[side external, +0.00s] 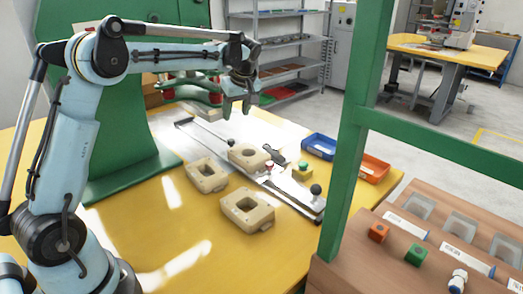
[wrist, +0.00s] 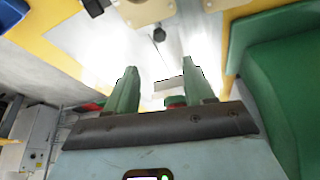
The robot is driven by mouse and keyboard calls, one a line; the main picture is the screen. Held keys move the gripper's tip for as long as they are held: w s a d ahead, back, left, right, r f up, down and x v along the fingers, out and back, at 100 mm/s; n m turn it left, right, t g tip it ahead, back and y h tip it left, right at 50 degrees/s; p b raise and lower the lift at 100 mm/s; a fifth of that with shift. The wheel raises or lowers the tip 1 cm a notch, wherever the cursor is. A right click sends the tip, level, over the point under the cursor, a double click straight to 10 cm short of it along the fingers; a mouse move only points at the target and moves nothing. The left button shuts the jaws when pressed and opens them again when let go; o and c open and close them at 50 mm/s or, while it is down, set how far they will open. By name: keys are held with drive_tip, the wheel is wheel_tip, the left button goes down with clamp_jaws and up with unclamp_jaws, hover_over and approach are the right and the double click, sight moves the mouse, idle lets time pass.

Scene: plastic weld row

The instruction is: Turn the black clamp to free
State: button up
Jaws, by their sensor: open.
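A small black lever-like part (side external: 278,157), which looks like the black clamp, lies beside the beige block (side external: 235,155) on the metal rail plate (side external: 205,138). Its exact setting is too small to tell. Black ball knobs stand at the plate's near end (side external: 315,189) and behind the block (side external: 231,142). My gripper (side external: 238,108) is open and empty, pointing down, high above the far part of the plate. In the wrist view its green fingers (wrist: 160,85) are apart with nothing between them. A black knob (wrist: 159,35) and part of a dark piece (wrist: 95,6) show beyond them.
Two more beige blocks (side external: 194,177) (side external: 236,220) sit on the yellow table (side external: 150,235). A blue bin (side external: 319,146) and an orange bin (side external: 373,169) stand at its right. A green post (side external: 352,130) rises in front. A green machine column (side external: 120,130) stands behind my arm.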

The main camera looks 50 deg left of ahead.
sight(231, 140)
drive_tip(key=x, duration=1.1)
drive_tip(key=shift+f, duration=0.25)
clamp_jaws()
drive_tip(key=shift+m, duration=0.3)
drive_tip(key=m+t, duration=0.1)
drive_tip(key=m, duration=0.2)
drive_tip(key=shift+s+a+m+t+h, duration=0.1)
drive_tip(key=shift+s+m+t+h, duration=0.05)
drive_tip(key=shift+m+t+h, duration=0.65)
drive_tip(key=shift+m, duration=1.1)
